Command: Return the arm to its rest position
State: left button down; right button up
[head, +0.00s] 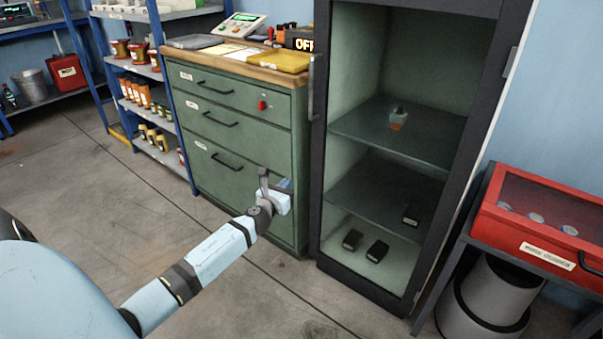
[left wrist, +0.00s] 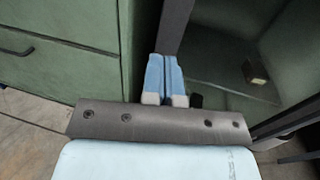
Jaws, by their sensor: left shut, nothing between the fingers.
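My left gripper (head: 287,186) is in front of the lower right part of the green drawer cabinet in the head view. My left arm (head: 215,252) stretches to it from the lower left. In the left wrist view the two blue fingers (left wrist: 164,75) lie side by side, shut and empty. They point toward the dark frame edge between the green drawer cabinet (left wrist: 60,60) and the tall open cabinet. I cannot tell whether they touch the frame. My right gripper is not in view.
The tall dark cabinet (head: 328,120) holds several small items on its shelves. The green drawer cabinet (head: 205,190) stands left of it. A red case (head: 520,235) sits on a stand at right. A blue shelf rack (head: 100,60) stands at left. The floor (head: 80,240) is clear.

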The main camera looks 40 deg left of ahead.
pick_arm(q)
jog(key=shift+s, duration=0.2)
